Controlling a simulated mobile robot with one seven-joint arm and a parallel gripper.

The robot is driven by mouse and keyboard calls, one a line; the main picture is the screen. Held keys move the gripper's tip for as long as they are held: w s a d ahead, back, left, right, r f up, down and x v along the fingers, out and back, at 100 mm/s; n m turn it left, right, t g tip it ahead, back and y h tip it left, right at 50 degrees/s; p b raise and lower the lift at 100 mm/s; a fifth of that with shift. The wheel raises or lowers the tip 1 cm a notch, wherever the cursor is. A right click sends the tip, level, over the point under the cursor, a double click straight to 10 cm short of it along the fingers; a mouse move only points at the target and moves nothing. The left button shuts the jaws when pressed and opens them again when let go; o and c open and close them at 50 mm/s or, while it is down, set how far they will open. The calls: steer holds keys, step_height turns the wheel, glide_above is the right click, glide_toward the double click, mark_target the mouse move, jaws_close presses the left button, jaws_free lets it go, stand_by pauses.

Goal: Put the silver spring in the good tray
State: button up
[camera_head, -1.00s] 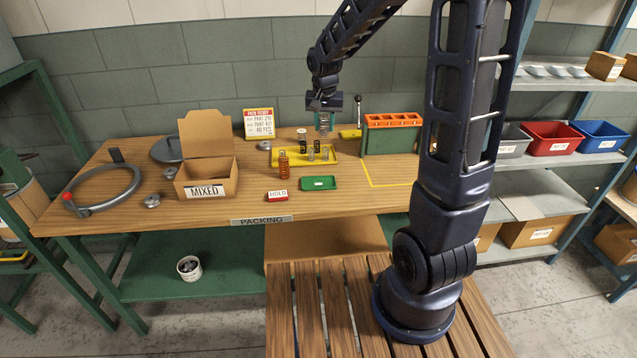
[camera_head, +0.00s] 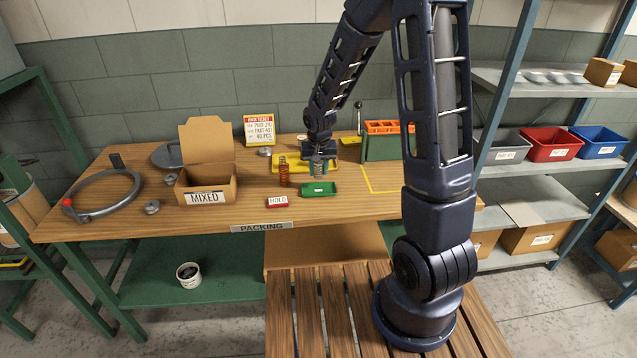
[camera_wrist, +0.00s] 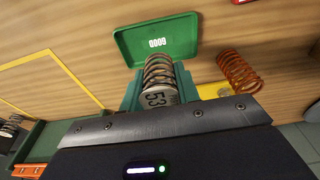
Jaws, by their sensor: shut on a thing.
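The silver spring (camera_wrist: 158,72) is between the green-tipped fingers of my gripper (camera_wrist: 160,88), which is shut on it. A pale piece marked 53 shows at its near end. In the head view my gripper (camera_head: 319,160) holds the spring (camera_head: 318,170) low, at the back edge of the good tray (camera_head: 319,190). The good tray is a small green tray, marked GOOD in the wrist view (camera_wrist: 185,42), and looks empty. The spring overlaps its near edge there; I cannot tell whether they touch.
A copper spring (camera_head: 284,172) stands just left of the good tray. Behind is a yellow tray (camera_head: 290,158), partly hidden by my gripper. A HOLD sign (camera_head: 278,202), a MIXED box (camera_head: 207,188) and a green rack (camera_head: 383,146) stand nearby. The yellow-outlined area (camera_head: 380,180) is clear.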

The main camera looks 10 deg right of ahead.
mark_target(319, 165)
steer(key=shift+f, duration=2.9)
steer(key=shift+f, duration=0.1)
steer(key=o, duration=1)
steer(key=r, duration=0.4)
steer(key=s+r, duration=0.1)
steer(key=r, duration=0.7)
steer(key=shift+s+r, duration=0.1)
steer(key=shift+s, duration=0.3)
steer(key=s+d+r+t, duration=0.1)
steer(key=s+d+r, duration=0.5)
steer(key=s, duration=0.1)
steer(key=s+d+r+t, duration=0.1)
steer(key=s+d+r, duration=0.5)
steer(key=s+r, duration=0.1)
steer(key=s+d+r, duration=0.6)
steer(key=s+r, duration=0.1)
steer(key=s, duration=0.1)
steer(key=shift+s+r+t, duration=0.1)
steer(key=shift+s+t, duration=0.15)
steer(key=shift+t, duration=0.15)
